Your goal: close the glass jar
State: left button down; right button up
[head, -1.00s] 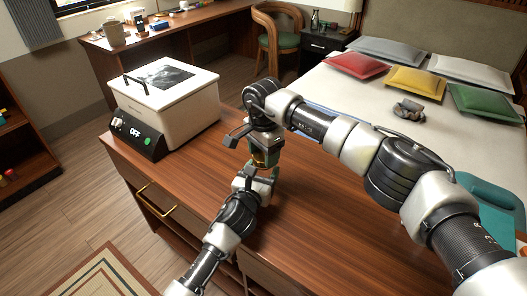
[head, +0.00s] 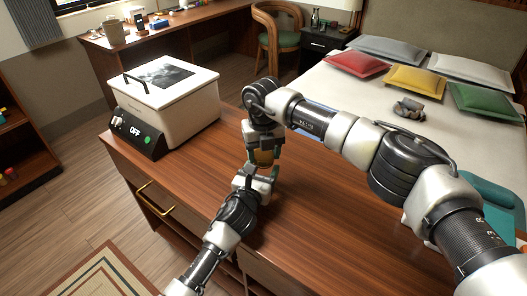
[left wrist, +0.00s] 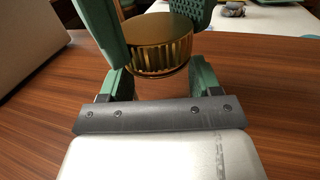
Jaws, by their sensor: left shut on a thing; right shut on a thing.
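The glass jar (left wrist: 160,87) stands upright on the wooden counter, mostly hidden by the grippers. Its ribbed gold lid (left wrist: 160,50) sits on top of it in the left wrist view. Whether a gap is left between lid and jar cannot be told. My left gripper (head: 258,172) is shut on the jar from the front, with its green fingers on either side of it. My right gripper (head: 264,145) points down from above and is shut on the lid. In the head view only a small amber-gold patch shows between the two grippers.
A white appliance (head: 168,105) with a dark panel reading OFF stands on the counter (head: 330,215) to the left. A bed (head: 350,95) with several pillows lies behind.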

pick_arm(q)
jog(key=shift+f, duration=0.1)
pick_arm(e)
jog(key=m, duration=1.1)
jog(key=o, duration=1)
jog(key=shift+r, duration=0.1)
notch_tip(320, 180, up, 12)
jog(key=shift+f, duration=0.1)
pick_arm(q)
jog(key=shift+c, duration=0.7)
grip_release()
jog(key=shift+s, duration=0.1)
